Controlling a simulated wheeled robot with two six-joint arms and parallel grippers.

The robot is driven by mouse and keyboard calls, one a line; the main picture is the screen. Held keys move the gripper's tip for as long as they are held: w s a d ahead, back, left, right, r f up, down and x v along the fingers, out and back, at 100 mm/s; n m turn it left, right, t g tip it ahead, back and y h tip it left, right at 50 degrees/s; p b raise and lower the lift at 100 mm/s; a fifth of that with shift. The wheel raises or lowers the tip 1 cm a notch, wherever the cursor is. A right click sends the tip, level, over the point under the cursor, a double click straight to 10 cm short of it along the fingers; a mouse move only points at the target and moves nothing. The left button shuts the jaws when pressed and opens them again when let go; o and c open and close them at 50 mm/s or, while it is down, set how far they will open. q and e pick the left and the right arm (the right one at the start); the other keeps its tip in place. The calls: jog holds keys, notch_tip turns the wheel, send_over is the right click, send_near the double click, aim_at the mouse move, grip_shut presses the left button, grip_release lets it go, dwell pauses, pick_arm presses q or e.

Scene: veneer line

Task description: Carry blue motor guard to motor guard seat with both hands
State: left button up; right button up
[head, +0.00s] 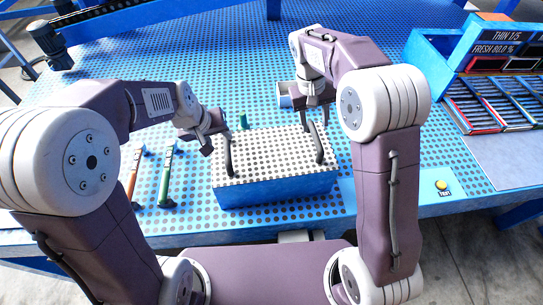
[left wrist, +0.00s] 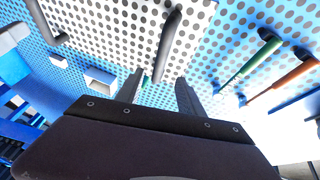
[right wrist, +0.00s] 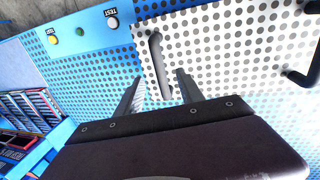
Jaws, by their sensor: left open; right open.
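The blue motor guard (head: 275,190) is a box with blue sides and a white perforated top, standing on the table in front of me. Two dark bar handles rise from its top, near the left and right ends. My left gripper (head: 207,147) is open by the left handle, which shows ahead of its fingertips in the left wrist view (left wrist: 168,45). My right gripper (head: 307,122) is open above the right handle, which lies in line with the gap between its fingers in the right wrist view (right wrist: 157,60). I cannot make out the motor guard seat.
A dark motor (head: 50,42) stands at the far left beside a conveyor (head: 105,18). Orange and green-handled tools (head: 165,175) lie left of the guard. A yellow test button (head: 441,185) is at the front right, near a rack (head: 490,100).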

aim_at(226, 143)
pick_arm(q)
jog(key=shift+s, duration=0.1)
pick_arm(e)
jog(key=shift+s+d, duration=0.1)
pick_arm(q)
jog(key=x, duration=0.9)
jog(key=shift+d+f, duration=0.1)
pick_arm(e)
jog(key=f, duration=0.3)
jog(key=d+f, duration=0.1)
jog(key=f, duration=0.2)
jog(key=d+f, duration=0.1)
jog(key=f, duration=0.2)
jog(key=shift+w, duration=0.25)
pick_arm(q)
jog(key=shift+c, duration=0.4)
pick_arm(e)
jog(key=shift+a, duration=0.1)
jog(key=shift+c, duration=0.4)
pick_arm(q)
grip_shut()
pick_arm(e)
grip_shut()
jog(key=shift+r, duration=0.1)
